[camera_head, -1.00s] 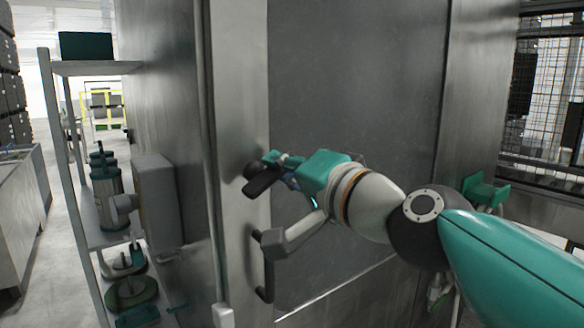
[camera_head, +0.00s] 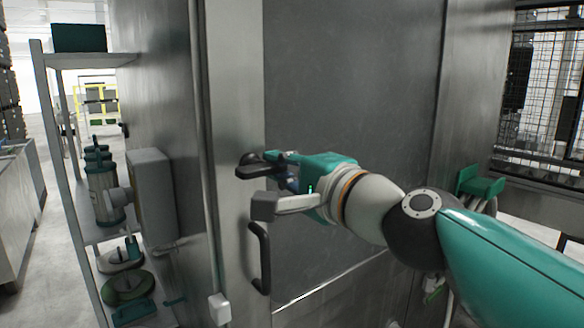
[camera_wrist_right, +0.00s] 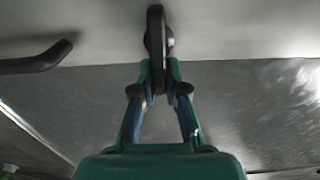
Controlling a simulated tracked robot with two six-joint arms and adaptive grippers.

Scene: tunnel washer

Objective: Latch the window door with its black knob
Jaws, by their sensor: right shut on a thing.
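The window door, with a dark grey pane (camera_head: 355,80) in a steel frame, fills the middle of the head view and looks closed flush. Its black knob (camera_head: 248,171) sits on the frame's left strip and lies about level. My right gripper (camera_head: 268,163) reaches in from the right and is shut on the knob. In the right wrist view, the fingertips (camera_wrist_right: 160,78) pinch the near end of the long black knob (camera_wrist_right: 155,35). The latch itself is hidden. My left gripper is not in view.
A black bar handle (camera_head: 261,260) is on the strip just below the knob; it shows at left in the wrist view (camera_wrist_right: 38,60). A grey box (camera_head: 152,205) juts from the side wall. A metal shelf (camera_head: 85,60) holding tools stands at left. A mesh fence (camera_head: 545,95) is at right.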

